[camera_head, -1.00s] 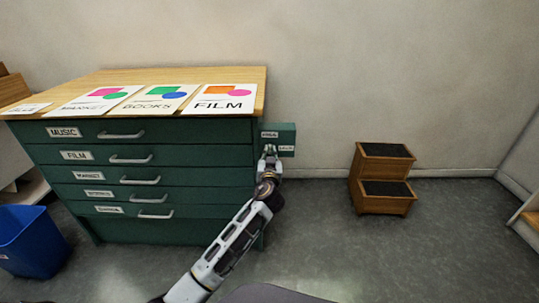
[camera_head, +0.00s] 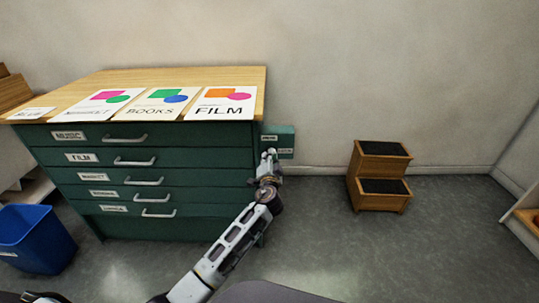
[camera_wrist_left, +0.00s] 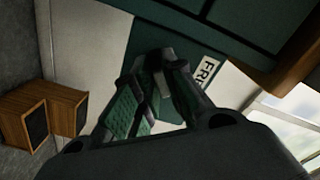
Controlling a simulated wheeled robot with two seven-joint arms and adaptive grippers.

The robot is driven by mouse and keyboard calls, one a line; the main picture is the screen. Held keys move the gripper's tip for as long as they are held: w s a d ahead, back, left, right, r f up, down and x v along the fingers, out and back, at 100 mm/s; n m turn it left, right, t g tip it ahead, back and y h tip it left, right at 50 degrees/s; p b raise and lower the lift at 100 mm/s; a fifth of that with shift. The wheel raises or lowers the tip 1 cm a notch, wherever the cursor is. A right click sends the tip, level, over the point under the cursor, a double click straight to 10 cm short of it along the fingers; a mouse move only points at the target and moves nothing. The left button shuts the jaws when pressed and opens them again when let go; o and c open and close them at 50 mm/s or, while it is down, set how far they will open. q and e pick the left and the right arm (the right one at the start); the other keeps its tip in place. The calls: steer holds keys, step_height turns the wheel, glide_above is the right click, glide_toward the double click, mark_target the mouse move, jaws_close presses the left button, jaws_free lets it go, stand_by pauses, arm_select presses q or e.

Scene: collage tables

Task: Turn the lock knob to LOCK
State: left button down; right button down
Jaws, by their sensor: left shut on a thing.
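The green lock plate (camera_head: 285,132) sticks out from the right side of the green drawer cabinet (camera_head: 170,228). It bears two small white labels, too small to read surely in the head view. In the left wrist view, one label (camera_wrist_left: 208,74) begins with "FR". My left gripper (camera_head: 268,156) is at the plate, below its upper label. Its fingers (camera_wrist_left: 158,78) are shut on the lock knob, which they mostly hide. I cannot tell which label the knob points to. My right gripper is not in view.
Posters lie on the cabinet's wooden top (camera_head: 190,78). The drawers have grey handles and look shut. A blue bin (camera_head: 38,240) stands at the left. A wooden step stool (camera_head: 380,175) stands by the wall at the right. The floor (camera_head: 400,255) between is clear.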

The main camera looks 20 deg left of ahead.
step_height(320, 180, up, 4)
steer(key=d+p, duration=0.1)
steer(key=p, duration=0.1)
arm_select(q)
steer(key=m+p, duration=0.2)
steer(key=m, duration=0.5)
steer(key=shift+f+m, duration=0.15)
steer(key=shift+m, duration=0.25)
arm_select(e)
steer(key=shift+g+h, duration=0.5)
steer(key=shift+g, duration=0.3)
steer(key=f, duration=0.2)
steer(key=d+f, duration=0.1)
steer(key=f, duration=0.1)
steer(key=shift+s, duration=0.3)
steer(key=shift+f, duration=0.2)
arm_select(q)
steer(key=c, duration=1.5)
jaws_free()
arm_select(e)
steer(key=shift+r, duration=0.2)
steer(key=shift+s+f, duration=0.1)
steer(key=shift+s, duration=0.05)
arm_select(q)
steer(key=shift+d, duration=0.1)
steer(key=shift+v, duration=5.95)
